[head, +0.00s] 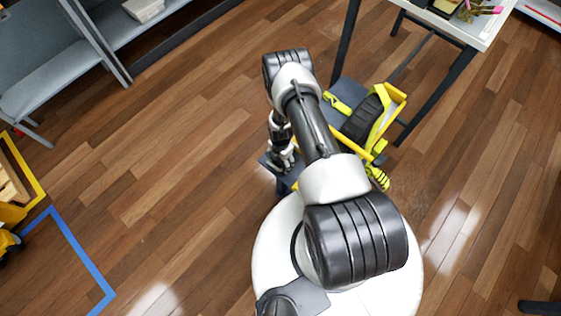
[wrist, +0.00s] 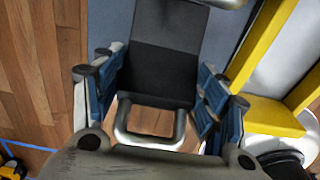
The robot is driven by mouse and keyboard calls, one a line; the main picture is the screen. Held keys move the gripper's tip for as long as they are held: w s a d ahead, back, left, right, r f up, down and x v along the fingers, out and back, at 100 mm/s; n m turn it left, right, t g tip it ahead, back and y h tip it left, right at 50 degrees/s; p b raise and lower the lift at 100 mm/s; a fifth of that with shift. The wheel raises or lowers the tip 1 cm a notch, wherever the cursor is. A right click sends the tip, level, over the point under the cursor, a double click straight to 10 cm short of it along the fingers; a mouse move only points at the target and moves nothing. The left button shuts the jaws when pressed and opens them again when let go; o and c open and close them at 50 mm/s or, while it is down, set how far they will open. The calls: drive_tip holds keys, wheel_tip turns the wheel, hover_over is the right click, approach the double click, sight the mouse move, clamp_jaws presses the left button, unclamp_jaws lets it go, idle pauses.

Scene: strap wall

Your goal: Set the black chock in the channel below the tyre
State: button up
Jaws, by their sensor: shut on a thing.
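The black chock (wrist: 165,55) shows in the wrist view as a dark wedge-like block between my gripper's blue-padded fingers (wrist: 158,98). In the head view my gripper (head: 284,160) points down left of the yellow frame (head: 390,108), over the edge of a slate-grey base. The chock cannot be made out clearly there. The black tyre (head: 361,118) stands in the yellow frame, partly behind my arm. The channel is mostly hidden by my arm. I cannot tell whether the chock touches the base.
A white-topped table (head: 470,28) with dark legs stands behind the tyre. Grey shelving (head: 60,75) is at upper left. Blue floor tape (head: 80,255) and yellow items (head: 12,215) lie at far left. The wooden floor between is clear.

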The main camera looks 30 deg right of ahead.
drive_tip(key=shift+w, duration=0.15)
drive_tip(key=shift+f, duration=0.15)
drive_tip(key=o, duration=1.3)
